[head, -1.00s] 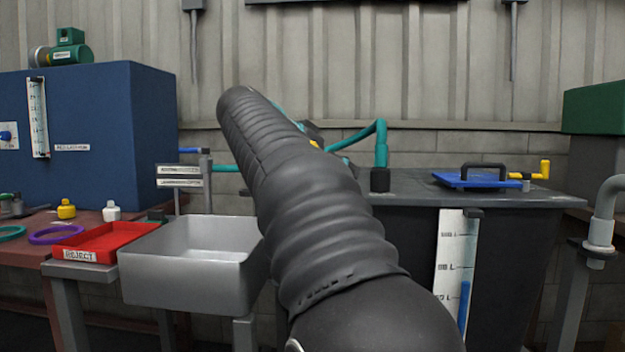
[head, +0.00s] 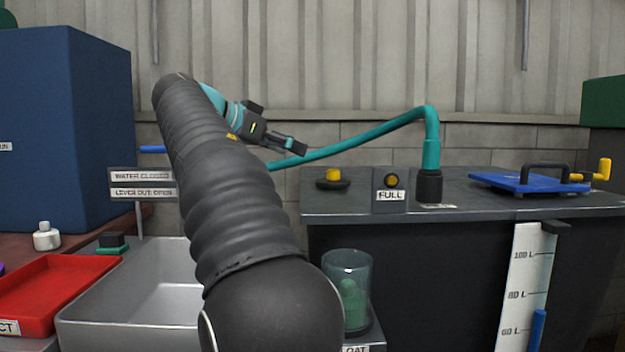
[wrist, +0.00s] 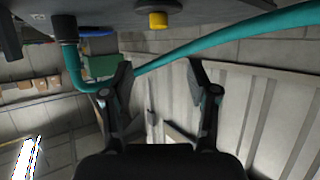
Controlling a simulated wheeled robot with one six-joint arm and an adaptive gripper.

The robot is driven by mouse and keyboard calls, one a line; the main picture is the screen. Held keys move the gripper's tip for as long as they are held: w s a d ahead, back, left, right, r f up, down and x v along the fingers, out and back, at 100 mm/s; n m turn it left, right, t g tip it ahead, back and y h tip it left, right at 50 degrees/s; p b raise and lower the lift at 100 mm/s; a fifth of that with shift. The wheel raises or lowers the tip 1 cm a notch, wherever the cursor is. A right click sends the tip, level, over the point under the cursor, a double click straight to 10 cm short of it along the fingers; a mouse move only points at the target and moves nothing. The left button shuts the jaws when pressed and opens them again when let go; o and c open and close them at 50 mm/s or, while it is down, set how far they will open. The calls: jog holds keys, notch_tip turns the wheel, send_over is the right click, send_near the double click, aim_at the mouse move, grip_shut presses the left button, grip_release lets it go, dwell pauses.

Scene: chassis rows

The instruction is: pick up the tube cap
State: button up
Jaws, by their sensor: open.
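A black disc with a yellow knob (head: 333,177), which looks like the tube cap, sits on the dark tank top, left of the FULL sign. In the wrist view, which looks upside down, a yellow knob (wrist: 158,20) shows at the top edge. A clear tube (head: 347,290) with a green float inside stands in front of the tank, its top seemingly open. My gripper (head: 297,148) is in the air above and left of the disc, apart from it. In the wrist view its fingers (wrist: 160,82) are spread with nothing between them.
A teal hose (head: 380,135) arches behind the disc into a black fitting (head: 429,187). A blue plate with a black handle (head: 530,182) lies farther right on the tank (head: 465,203). A steel basin (head: 90,325) and red reject tray (head: 35,295) stand left.

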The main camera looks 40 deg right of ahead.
aim_at(334, 170)
jog(key=b+x, duration=0.1)
jog(key=x, duration=0.7)
jog(key=shift+d+f, duration=0.1)
jog(key=shift+d, duration=0.15)
jog(key=shift+f+x, duration=0.15)
jog(key=shift+x, duration=1.2)
jog(key=shift+f+x, duration=0.15)
jog(key=shift+x, duration=1.2)
jog(key=shift+s+a, duration=0.1)
jog(key=shift+a, duration=0.1)
grip_shut()
